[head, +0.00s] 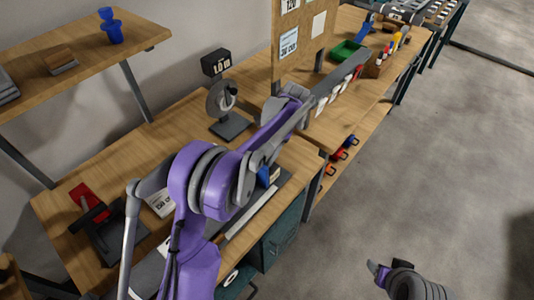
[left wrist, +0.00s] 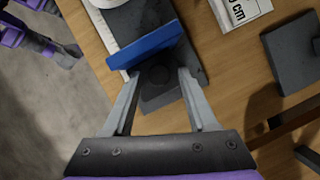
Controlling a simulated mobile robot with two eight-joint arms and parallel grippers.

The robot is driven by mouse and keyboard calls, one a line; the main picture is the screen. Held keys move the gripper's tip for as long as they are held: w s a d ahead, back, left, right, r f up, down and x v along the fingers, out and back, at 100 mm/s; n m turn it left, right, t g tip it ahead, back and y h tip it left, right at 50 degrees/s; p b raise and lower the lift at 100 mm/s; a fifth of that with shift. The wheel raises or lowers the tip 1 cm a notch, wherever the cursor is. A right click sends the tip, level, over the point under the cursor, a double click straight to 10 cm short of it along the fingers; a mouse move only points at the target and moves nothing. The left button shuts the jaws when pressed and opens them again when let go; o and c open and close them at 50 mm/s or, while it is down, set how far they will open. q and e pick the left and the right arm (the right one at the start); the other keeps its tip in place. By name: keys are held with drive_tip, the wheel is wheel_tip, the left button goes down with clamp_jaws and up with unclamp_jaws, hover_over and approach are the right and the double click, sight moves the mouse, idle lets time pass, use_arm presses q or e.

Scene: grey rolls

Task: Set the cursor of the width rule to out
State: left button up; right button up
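The width rule (head: 255,212) is a long grey strip along the front of the wooden bench in the head view, partly behind my left arm. Its blue cursor (head: 263,176) shows just beside that arm. In the left wrist view the cursor is a blue plate (left wrist: 146,45) on a dark block with a round dark knob (left wrist: 158,80). My left gripper (left wrist: 158,74) is open, with its fingers on either side of the knob; I cannot tell whether they touch it. In the head view my arm hides these fingers. My right gripper (head: 378,270) hangs over the floor; its fingers are unclear.
A printed card (head: 160,203) lies on the bench beside the rule. A dark device with a red part (head: 90,205) is at the left. A grey stand with a roll (head: 222,100) and a small black display (head: 216,64) stand at the back.

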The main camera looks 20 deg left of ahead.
use_arm(q)
drive_tip(key=shift+o, duration=0.2)
drive_tip(key=v, duration=1)
drive_tip(key=shift+r, duration=0.4)
drive_tip(key=shift+w+d, duration=0.1)
drive_tip(key=s+r+n+t+h, duration=0.2)
drive_tip(key=s+n+t, duration=0.25)
drive_tip(key=s, duration=1.05)
drive_tip(key=s+f+n+t+h, duration=0.1)
drive_tip(key=s+f+n+t, duration=0.3)
drive_tip(key=s, duration=0.9)
drive_tip(key=shift+d+f+t, duration=0.35)
drive_tip(key=shift+f, duration=1.2)
